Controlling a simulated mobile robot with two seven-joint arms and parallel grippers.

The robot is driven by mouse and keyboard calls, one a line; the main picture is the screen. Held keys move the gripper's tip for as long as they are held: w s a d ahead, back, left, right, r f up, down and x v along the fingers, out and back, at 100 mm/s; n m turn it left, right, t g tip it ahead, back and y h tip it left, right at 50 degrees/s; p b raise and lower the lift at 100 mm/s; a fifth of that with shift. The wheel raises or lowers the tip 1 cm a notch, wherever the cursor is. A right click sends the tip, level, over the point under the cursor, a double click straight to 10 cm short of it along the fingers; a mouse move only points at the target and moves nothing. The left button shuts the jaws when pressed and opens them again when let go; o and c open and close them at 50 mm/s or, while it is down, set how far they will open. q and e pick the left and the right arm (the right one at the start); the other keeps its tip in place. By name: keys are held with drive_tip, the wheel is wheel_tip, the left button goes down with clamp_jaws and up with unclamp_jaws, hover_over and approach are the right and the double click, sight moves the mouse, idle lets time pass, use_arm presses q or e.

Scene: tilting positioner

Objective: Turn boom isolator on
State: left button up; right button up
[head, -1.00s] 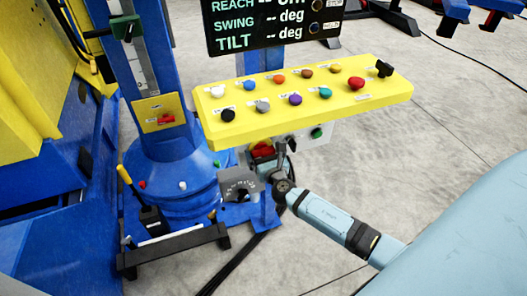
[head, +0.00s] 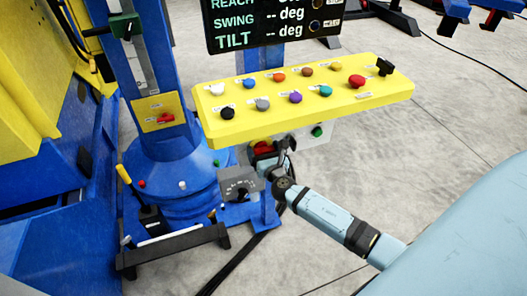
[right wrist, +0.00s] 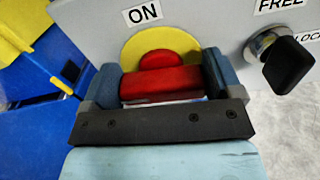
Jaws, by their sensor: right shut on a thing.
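A red rotary handle (right wrist: 160,84) sits on a round yellow disc (right wrist: 186,45) on a grey panel, with an "ON" label (right wrist: 142,14) above it. The handle's bar lies crosswise in the right wrist view. My right gripper (right wrist: 160,77) is shut on this bar, one finger at each end. In the head view the red handle (head: 263,148) shows below the yellow console, partly hidden by my right gripper (head: 273,157). Another red handle (head: 166,118) is on a yellow plate on the blue column. My left gripper is not in view.
A black key-like knob (right wrist: 288,64) with "FREE" and "LOCK" labels sits close right of my gripper. The yellow console (head: 305,100) with several coloured knobs overhangs the panel. A grey dial box (head: 239,183) stands close left.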

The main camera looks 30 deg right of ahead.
drive_tip(key=shift+f+m+b, duration=0.25)
drive_tip(key=shift+m+b, duration=0.65)
drive_tip(key=shift+m, duration=0.3)
drive_tip(key=shift+s+d+m+b, duration=0.1)
drive_tip(key=shift+m+b, duration=0.5)
drive_tip(key=shift+m, duration=0.2)
drive_tip(key=m+b, duration=0.2)
drive_tip(key=m, duration=0.2)
drive_tip(key=shift+d+f+m+b, duration=0.1)
drive_tip(key=shift+d+m+b, duration=0.05)
drive_tip(key=shift+m+b, duration=0.55)
drive_tip(key=shift+m, duration=0.6)
drive_tip(key=m+b, duration=0.1)
drive_tip(key=m, duration=0.1)
drive_tip(key=shift+d+f+m, duration=0.1)
drive_tip(key=shift+m, duration=0.2)
drive_tip(key=shift+f+m, duration=0.1)
drive_tip(key=shift+m, duration=0.9)
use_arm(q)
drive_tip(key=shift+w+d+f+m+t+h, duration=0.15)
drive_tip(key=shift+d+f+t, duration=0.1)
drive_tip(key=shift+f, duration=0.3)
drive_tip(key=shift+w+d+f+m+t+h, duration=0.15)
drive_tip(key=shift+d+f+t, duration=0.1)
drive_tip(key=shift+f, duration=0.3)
use_arm(e)
drive_tip(key=shift+m, duration=0.8)
